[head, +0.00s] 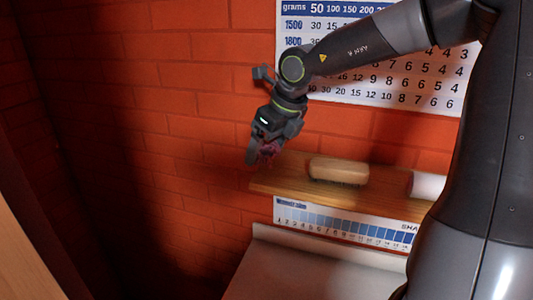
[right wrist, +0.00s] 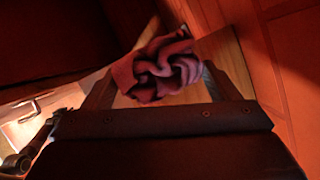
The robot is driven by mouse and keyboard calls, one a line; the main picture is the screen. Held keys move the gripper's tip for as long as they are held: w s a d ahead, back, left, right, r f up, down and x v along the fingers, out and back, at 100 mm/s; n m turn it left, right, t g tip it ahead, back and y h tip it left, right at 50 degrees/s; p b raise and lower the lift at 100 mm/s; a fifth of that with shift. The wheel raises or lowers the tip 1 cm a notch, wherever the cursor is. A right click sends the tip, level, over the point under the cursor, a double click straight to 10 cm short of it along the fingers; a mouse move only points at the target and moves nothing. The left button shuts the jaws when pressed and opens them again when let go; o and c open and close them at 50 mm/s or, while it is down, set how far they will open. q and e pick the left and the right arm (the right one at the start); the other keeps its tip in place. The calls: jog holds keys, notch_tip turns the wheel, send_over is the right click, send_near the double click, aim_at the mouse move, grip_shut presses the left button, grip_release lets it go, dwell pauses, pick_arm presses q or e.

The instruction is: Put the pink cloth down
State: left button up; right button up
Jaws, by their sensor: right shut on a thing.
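The pink cloth (right wrist: 158,70) is crumpled and sits between the fingers of my right gripper (right wrist: 160,88) in the right wrist view. In the head view the right gripper (head: 260,155) points down beside the left end of the wooden shelf (head: 400,203), with a small bit of the cloth (head: 268,150) showing at its fingers. The gripper is shut on the cloth. In the right wrist view a wooden surface shows behind the cloth; I cannot tell whether the cloth touches it. My left gripper is not in view.
A brush with a wooden back (head: 339,170) lies on the shelf, and a white roll-like object (head: 427,185) is farther right. A number chart (head: 400,85) hangs on the red brick wall above. Below the shelf are a blue-and-white strip chart (head: 345,222) and a pale surface (head: 310,272).

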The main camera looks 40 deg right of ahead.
notch_tip(320, 180, down, 2)
jog(key=shift+s+a+f, duration=0.1)
jog(key=shift+f, duration=0.15)
jog(key=shift+f, duration=0.1)
jog(key=shift+f, duration=0.1)
jog(key=o, duration=0.8)
